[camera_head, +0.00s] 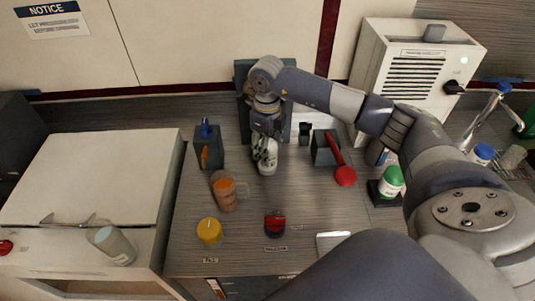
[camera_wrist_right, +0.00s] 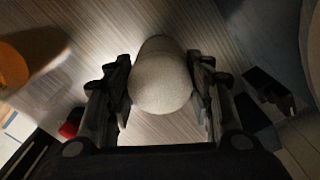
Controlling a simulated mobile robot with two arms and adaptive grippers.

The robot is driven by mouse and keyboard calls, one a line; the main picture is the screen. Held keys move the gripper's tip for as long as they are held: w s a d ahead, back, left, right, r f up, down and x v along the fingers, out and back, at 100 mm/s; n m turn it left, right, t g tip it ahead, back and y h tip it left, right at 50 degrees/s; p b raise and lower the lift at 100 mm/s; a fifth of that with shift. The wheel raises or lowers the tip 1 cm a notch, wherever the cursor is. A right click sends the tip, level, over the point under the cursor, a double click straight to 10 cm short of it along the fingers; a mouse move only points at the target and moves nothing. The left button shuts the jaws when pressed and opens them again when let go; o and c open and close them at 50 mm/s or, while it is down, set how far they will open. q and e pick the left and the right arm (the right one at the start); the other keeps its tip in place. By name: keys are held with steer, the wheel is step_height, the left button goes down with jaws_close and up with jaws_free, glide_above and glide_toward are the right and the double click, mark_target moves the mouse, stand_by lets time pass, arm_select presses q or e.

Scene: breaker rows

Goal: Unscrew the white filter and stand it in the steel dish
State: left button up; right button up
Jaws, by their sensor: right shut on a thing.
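The white filter (camera_head: 266,168) is held at the fingers of my right gripper (camera_head: 265,150), in front of a dark upright panel (camera_head: 245,75) at the back of the bench. In the right wrist view its pale rounded end (camera_wrist_right: 162,85) sits between the two dark fingers of the gripper (camera_wrist_right: 161,88), which are shut on it. I cannot tell whether the filter is still joined to anything or touches the bench. A pale, shiny flat square piece (camera_head: 333,242) shows at the front of the bench, partly covered by my arm; I cannot tell whether it is the steel dish.
A mug with orange contents (camera_head: 224,191), a yellow-topped jar (camera_head: 209,231) and a red-and-black item (camera_head: 275,223) stand in front. A dark block (camera_head: 207,150) is left; a dark box (camera_head: 325,149) with a red ladle (camera_head: 344,175) and a green-capped bottle (camera_head: 391,181) are right.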

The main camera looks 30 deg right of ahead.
steer(key=n+b, duration=0.2)
steer(key=n, duration=0.2)
steer(key=shift+f, duration=0.2)
steer(key=n+b, duration=0.1)
steer(key=n, duration=0.2)
steer(key=shift+n, duration=0.4)
steer(key=n+b, duration=0.3)
steer(key=n, duration=0.3)
arm_select(q)
step_height(320, 180, down, 7)
steer(key=shift+w, duration=0.25)
arm_select(e)
steer(key=n, duration=0.2)
steer(key=shift+r+n, duration=0.15)
steer(key=shift+n, duration=0.15)
steer(key=o, duration=0.9)
